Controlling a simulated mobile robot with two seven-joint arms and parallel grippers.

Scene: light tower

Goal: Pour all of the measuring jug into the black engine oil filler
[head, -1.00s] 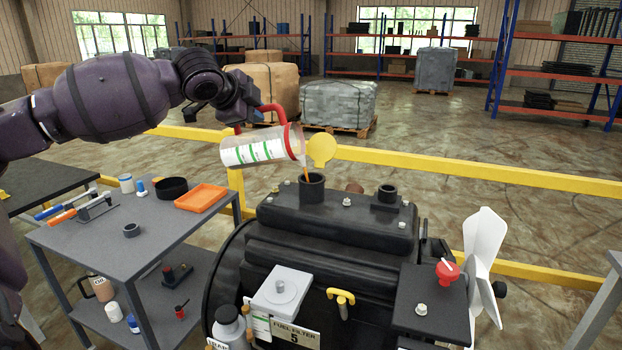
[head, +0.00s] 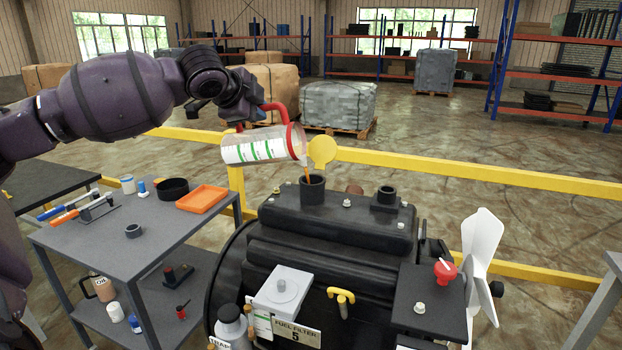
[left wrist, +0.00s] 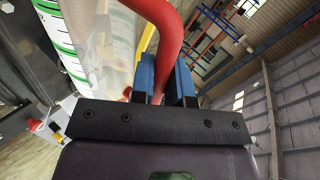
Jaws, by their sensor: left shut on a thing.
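The measuring jug (head: 258,147) is clear with white and green scale marks and a red handle and rim. A thin amber stream (head: 307,174) runs from the lip into the black engine oil filler (head: 312,191), an open upright neck on the engine's top cover. How much liquid is left in the jug I cannot tell. My right gripper is not in view.
A yellow round cap (head: 322,150) stands up behind the filler. A second black neck (head: 387,195) is to the right on the engine. A grey cart (head: 110,235) with an orange tray (head: 202,199) stands left. A yellow rail (head: 450,172) runs behind the engine.

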